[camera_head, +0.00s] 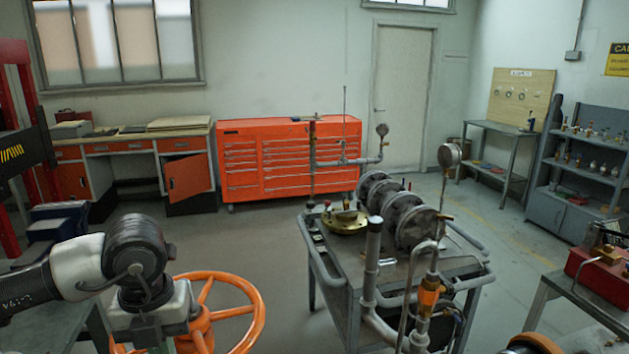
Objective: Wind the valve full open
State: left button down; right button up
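The orange valve handwheel (258,318) stands low at the front left, with its rim and some spokes showing. My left arm comes in from the left, and its wrist is over the left part of the wheel and hides much of it. The fingers of my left gripper cannot be made out; I cannot tell whether they touch the wheel. My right gripper is not in view. The wheel's stem and valve body are mostly hidden or below the frame.
A grey cart (338,270) with pipes, flanges and a gauge (449,156) stands right of the wheel. An orange tool cabinet (290,160) is at the back wall. A red toolbox (600,275) sits at the right. Floor between wheel and cabinet is clear.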

aim_at(244, 308)
pick_arm(q)
notch_tip(244, 308, down, 4)
jog(key=b, duration=0.3)
jog(key=shift+f, duration=0.1)
jog(key=shift+d, duration=0.1)
dwell(0.4)
jog(key=w+d, duration=0.3)
jog(key=w, duration=0.1)
jog(key=w+d+b, duration=0.1)
jog(key=w+d, duration=0.5)
jog(key=w, duration=0.1)
jog(key=shift+w+r, duration=0.35)
jog(key=shift+w+a, duration=0.2)
jog(key=shift+w, duration=0.35)
